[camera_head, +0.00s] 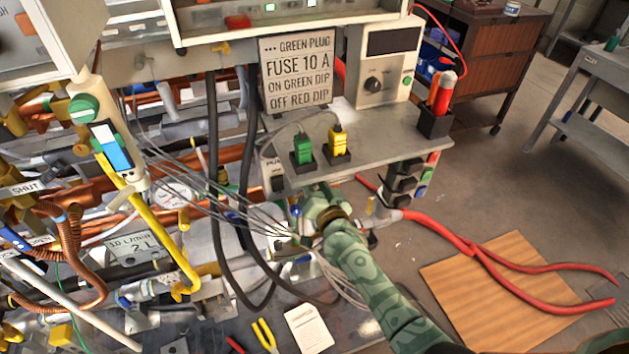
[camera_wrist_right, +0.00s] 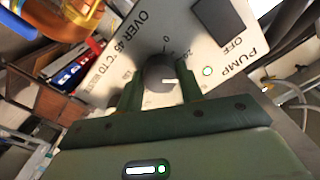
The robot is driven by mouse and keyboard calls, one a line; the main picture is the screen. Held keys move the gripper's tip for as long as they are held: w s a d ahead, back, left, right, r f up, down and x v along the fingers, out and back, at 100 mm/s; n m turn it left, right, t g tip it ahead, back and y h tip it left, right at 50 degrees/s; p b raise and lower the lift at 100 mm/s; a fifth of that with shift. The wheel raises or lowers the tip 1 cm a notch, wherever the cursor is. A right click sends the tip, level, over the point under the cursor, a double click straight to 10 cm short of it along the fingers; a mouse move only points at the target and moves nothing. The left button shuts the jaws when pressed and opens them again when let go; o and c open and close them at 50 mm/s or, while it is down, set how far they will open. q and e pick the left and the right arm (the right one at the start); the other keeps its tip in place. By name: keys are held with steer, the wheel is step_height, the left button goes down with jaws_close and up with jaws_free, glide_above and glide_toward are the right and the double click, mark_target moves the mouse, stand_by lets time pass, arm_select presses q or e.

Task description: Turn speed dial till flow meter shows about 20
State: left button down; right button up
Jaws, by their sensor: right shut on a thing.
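The speed dial (camera_wrist_right: 160,74) is a round dark grey knob with a pale pointer mark. It sits on a white panel (camera_wrist_right: 205,60) lettered PUMP and OFF, with a 0 and other figures around the dial. My right gripper (camera_wrist_right: 160,88) has a finger on each side of the knob and is shut on it. In the head view my right gripper (camera_head: 318,206) reaches under the shelf and hides the dial. My left gripper is not in view.
The grey shelf (camera_head: 385,140) above my right gripper holds a green plug (camera_head: 303,149), a yellow plug (camera_head: 339,140) and a box with another dial (camera_head: 372,85). Thin wires and black hoses (camera_head: 216,130) hang left of my gripper.

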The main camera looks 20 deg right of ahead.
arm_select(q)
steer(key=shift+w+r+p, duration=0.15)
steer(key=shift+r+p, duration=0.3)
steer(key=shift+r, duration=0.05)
arm_select(e)
steer(key=m, duration=0.9)
steer(key=shift+f, duration=0.1)
steer(key=o, duration=1)
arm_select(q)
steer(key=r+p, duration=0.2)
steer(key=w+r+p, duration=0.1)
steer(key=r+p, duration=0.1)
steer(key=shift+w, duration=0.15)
arm_select(e)
steer(key=s, duration=1.6)
steer(key=shift+s+d, duration=0.2)
steer(key=shift+d, duration=0.1)
